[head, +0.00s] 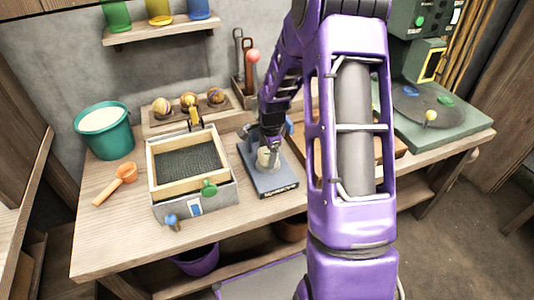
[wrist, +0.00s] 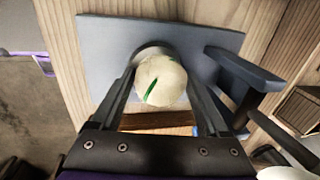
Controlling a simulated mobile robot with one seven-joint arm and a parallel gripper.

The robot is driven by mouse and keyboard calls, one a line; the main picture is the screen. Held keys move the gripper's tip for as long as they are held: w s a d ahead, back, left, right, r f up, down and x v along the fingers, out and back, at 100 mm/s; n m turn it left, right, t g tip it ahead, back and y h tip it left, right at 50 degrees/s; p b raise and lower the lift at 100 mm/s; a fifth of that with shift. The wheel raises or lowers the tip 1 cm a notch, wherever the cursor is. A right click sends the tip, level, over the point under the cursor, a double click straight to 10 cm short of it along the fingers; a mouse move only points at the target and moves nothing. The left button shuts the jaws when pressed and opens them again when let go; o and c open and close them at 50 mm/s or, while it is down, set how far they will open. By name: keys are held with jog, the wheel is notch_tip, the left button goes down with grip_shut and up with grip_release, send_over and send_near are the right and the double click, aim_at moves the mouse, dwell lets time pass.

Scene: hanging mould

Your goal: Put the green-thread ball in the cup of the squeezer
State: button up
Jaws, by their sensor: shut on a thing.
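My gripper (wrist: 155,85) is shut on the green-thread ball (wrist: 162,82), a pale ball with a green line across it. In the head view the ball (head: 265,158) shows low over the blue-grey squeezer (head: 277,186). The squeezer's base (wrist: 103,52) also fills the middle of the wrist view. A grey rounded rim, apparently the cup (wrist: 150,48), shows just behind the ball and is mostly hidden by it. I cannot tell whether the ball is inside the cup or above it. A dark lever (wrist: 245,68) lies to the right.
A teal bucket (head: 104,130) and an orange scoop (head: 118,184) are farther left. A green turntable-like machine (head: 440,118) stands right.

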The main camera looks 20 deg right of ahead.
jog(key=o, duration=1.3)
jog(key=shift+o, duration=0.2)
jog(key=s+r+p, duration=0.2)
jog(key=s+r, duration=0.1)
jog(key=r, duration=1.4)
jog(key=shift+s+p, duration=0.2)
jog(key=shift+p, duration=0.15)
